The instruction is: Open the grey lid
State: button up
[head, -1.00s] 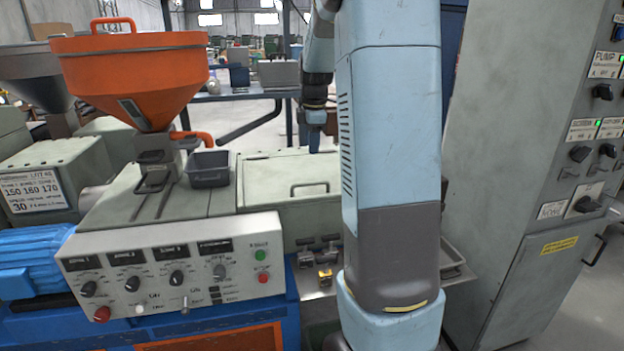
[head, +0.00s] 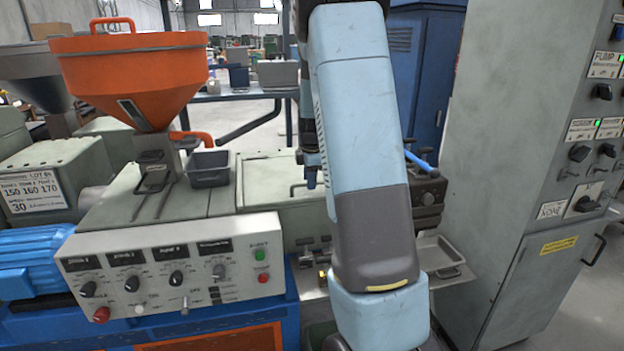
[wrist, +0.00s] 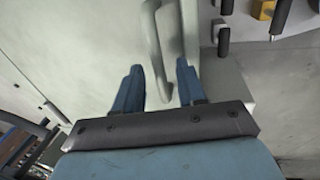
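The grey lid (head: 262,175) lies flat and closed on top of the machine in the head view. Its handle is partly hidden there by my arm and gripper. In the wrist view the pale grey lid (wrist: 85,60) fills the left side, and its raised bar handle (wrist: 168,45) lies just beyond the fingertips. My gripper (head: 310,180) hangs over the right part of the lid in the head view. In the wrist view its two blue fingers (wrist: 157,70) are apart with nothing held between them. I cannot tell whether they touch the handle.
A dark grey bin (head: 208,170) and an orange hopper (head: 130,75) stand left of the lid. The control panel (head: 175,265) is in front. A metal tray (head: 440,255) is at the right, before a tall grey cabinet (head: 510,130).

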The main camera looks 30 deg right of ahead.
jog(key=shift+f, duration=0.25)
jog(key=shift+c, duration=0.4)
grip_shut()
